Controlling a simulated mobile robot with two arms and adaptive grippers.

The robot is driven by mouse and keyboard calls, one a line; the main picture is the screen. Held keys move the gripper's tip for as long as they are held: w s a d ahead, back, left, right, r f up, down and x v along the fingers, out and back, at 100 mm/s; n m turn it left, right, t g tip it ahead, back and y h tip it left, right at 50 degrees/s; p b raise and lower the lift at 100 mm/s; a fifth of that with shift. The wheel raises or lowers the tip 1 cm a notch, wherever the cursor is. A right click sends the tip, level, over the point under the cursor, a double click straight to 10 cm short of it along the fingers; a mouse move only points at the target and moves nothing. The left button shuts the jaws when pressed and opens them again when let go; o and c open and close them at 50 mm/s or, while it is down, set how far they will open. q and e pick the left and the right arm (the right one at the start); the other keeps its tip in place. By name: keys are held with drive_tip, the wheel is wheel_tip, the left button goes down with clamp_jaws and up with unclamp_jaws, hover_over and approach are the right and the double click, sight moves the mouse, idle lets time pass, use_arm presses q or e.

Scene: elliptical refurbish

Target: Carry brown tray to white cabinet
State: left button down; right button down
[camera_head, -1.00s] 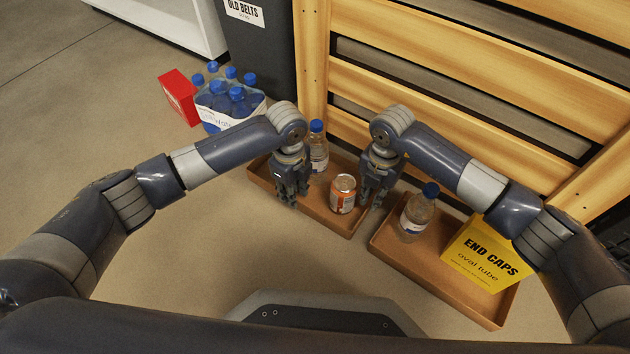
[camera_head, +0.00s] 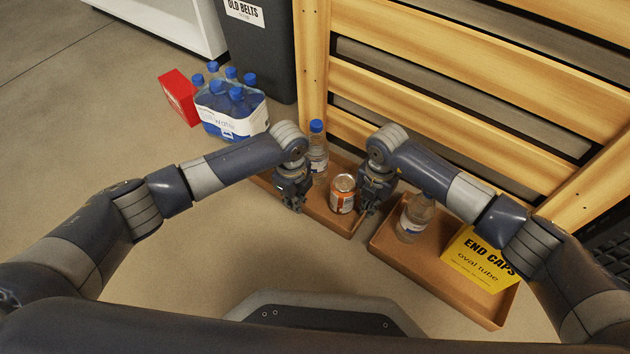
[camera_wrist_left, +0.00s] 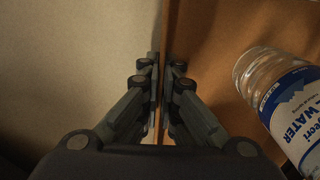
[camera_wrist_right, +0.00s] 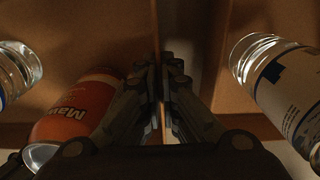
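A brown tray (camera_head: 318,211) lies on the floor and holds a water bottle (camera_head: 317,165) and an orange can (camera_head: 342,196). My left gripper (camera_head: 296,208) is shut on its left wall, which shows between the fingers in the left wrist view (camera_wrist_left: 160,118). My right gripper (camera_head: 366,211) is shut on the opposite wall, beside the can; in the right wrist view (camera_wrist_right: 167,115) the fingers hide much of that wall. The white cabinet (camera_head: 165,22) stands at the upper left, only partly in view.
A second brown tray (camera_head: 440,276) lies close on the right, with a bottle (camera_head: 414,219) and a yellow END CAPS box (camera_head: 484,259). A water pack (camera_head: 230,108) and red box (camera_head: 180,97) stand left. A wooden crate (camera_head: 430,90) is behind. Floor is open at left.

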use_arm(q)
drive_tip(key=shift+r, duration=0.2)
use_arm(e)
drive_tip(key=shift+r, duration=0.2)
